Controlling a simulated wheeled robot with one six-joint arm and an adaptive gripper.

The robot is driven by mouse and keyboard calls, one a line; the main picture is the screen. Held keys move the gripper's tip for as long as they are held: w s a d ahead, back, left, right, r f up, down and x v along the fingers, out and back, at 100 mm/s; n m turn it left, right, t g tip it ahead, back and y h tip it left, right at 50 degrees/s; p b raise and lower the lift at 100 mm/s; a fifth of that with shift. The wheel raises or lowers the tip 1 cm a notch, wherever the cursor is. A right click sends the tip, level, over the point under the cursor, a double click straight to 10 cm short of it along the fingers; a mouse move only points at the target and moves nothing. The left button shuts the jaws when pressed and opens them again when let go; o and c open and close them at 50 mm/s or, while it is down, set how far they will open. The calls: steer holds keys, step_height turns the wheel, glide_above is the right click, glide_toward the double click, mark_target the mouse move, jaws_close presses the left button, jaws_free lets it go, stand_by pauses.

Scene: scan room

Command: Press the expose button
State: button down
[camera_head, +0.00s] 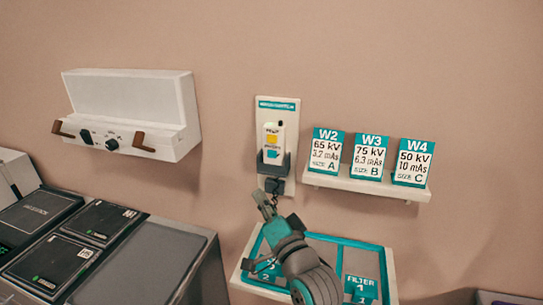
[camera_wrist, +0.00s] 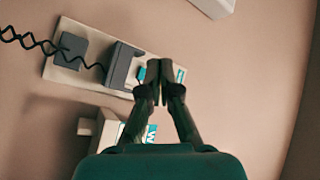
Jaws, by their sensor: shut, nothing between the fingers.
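A white hand switch (camera_head: 273,136) with a yellow button (camera_head: 271,138) and a teal button (camera_head: 271,153) below it sits in a dark holder (camera_head: 273,165) on a wall plate. The lettering by the buttons is too small to read surely. My gripper (camera_head: 264,198) is shut and empty, in front of the lower end of the plate in the head view. In the wrist view its closed fingertips (camera_wrist: 159,70) cover much of the switch, beside the holder (camera_wrist: 122,66). A bit of teal (camera_wrist: 143,74) shows left of the fingertips. I cannot tell whether they touch the switch.
A shelf (camera_head: 365,186) with three technique cards, W2, W3 and W4, is on the wall to the right. A teal-marked filter tray (camera_head: 388,272) lies below. A white wall box (camera_head: 130,97) with brown handles is at left, above dark panels. A coiled cord (camera_wrist: 25,38) shows in the wrist view.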

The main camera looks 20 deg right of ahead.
mark_target(272, 154)
steer(key=shift+w+a+r, duration=0.1)
steer(key=shift+w+r, duration=0.15)
steer(key=shift+r, duration=0.35)
steer(key=shift+w+a+r, duration=0.1)
steer(key=shift+w+r, duration=0.2)
steer(key=shift+r, duration=0.3)
steer(key=shift+w+r, duration=0.25)
steer(key=shift+r, duration=0.35)
steer(key=shift+w+d, duration=0.85)
steer(key=shift+w, duration=0.35)
steer(key=shift+w+d, duration=0.9)
steer(key=shift+w, duration=0.25)
steer(key=shift+w+d, duration=0.85)
steer(key=shift+w, duration=0.35)
steer(key=shift+w+d, duration=0.1)
steer(key=shift+w+d, duration=0.15)
steer(key=shift+w, duration=0.1)
steer(key=shift+w+d, duration=0.3)
steer(key=shift+w, duration=0.1)
steer(key=shift+s+a, duration=0.55)
steer(key=shift+s, duration=0.2)
